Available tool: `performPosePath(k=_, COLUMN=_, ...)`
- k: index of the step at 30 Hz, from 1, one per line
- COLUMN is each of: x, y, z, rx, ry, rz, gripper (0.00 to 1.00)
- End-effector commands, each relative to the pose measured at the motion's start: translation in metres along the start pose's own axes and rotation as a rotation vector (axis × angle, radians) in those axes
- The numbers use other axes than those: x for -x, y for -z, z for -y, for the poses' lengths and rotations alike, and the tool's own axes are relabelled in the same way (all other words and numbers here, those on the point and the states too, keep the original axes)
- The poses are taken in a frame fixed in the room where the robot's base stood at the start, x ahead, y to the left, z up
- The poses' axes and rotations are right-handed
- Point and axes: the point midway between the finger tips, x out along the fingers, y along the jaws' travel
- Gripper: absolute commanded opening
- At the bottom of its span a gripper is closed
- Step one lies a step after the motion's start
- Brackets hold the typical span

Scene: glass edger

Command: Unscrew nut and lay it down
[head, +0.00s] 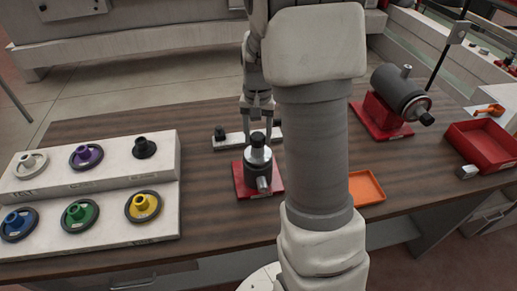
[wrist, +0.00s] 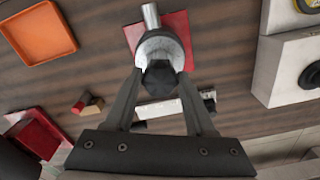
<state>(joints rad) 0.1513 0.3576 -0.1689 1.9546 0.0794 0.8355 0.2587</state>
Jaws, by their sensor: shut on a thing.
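A black hex nut (head: 257,138) sits at the top of an upright silver spindle unit (head: 258,155) on a red base plate (head: 241,181). In the wrist view the nut (wrist: 159,80) lies between the fingertips, with the round silver collar (wrist: 160,42) beyond it. My gripper (wrist: 160,75) is shut on the nut from above, one finger on each side. No gap between nut and spindle can be made out. An orange tray (head: 367,187), empty, lies on the bench right of the spindle, partly hidden by my arm; it also shows in the wrist view (wrist: 36,32).
A white bar (head: 235,140) with a black knob lies behind the spindle. A white stepped rack (head: 100,190) with several coloured wheels stands left. A grey motor (head: 400,92) on a red base and a red bin (head: 482,143) are right. Bare bench lies between rack and spindle.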

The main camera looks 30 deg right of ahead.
Motion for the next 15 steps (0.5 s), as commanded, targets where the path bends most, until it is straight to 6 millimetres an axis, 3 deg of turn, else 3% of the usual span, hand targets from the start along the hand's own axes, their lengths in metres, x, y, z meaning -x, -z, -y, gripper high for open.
performPosePath(k=15, x=-0.0001, y=0.0001, z=-0.0007, rx=0.639, ry=0.0, rz=0.0, gripper=0.0)
